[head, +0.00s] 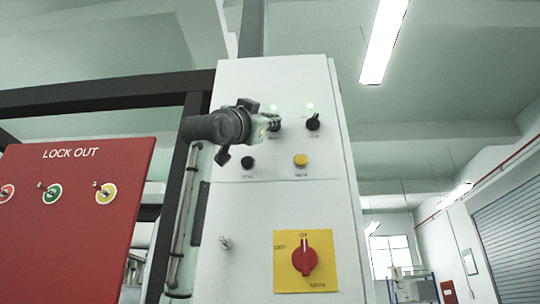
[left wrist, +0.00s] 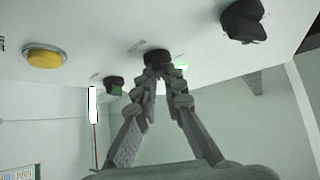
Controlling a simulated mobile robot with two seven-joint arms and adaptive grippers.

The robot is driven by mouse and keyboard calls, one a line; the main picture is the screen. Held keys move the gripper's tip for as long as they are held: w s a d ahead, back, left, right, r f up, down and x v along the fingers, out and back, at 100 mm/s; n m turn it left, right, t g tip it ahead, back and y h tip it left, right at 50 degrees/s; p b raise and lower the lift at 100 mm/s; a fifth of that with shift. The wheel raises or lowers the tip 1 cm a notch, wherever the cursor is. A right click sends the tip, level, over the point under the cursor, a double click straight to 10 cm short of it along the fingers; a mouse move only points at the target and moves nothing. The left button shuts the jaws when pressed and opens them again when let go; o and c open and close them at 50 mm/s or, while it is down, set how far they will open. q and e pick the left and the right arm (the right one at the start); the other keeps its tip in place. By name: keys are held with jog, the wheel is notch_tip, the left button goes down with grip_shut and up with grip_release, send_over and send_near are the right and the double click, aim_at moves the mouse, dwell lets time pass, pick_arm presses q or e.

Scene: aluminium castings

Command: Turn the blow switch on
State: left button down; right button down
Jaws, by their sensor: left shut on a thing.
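A white control cabinet (head: 275,215) carries two black switch knobs near its top. My left gripper (head: 274,124) comes in from the left and is at the left knob. In the left wrist view the gripper's fingertips (left wrist: 158,74) are closed around a black knob (left wrist: 157,56) on the panel. The gripper hides most of that knob in the head view. The right knob (head: 313,122) stands free. A green lamp (head: 273,107) is lit above the left knob and another (head: 310,106) above the right one. The labels are too small to read, so I cannot tell which says blow.
Below are a black button (head: 247,162) and a yellow button (head: 300,160). Lower down is a red rotary switch (head: 304,259) on a yellow plate. A red lock-out board (head: 75,220) stands left, by a dark frame. Right of the cabinet is open room.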

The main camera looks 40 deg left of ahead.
dwell(0.4)
pick_arm(q)
jog(key=c, duration=1.6)
grip_release()
jog(key=v, duration=1.2)
jog(key=shift+s+r, duration=0.1)
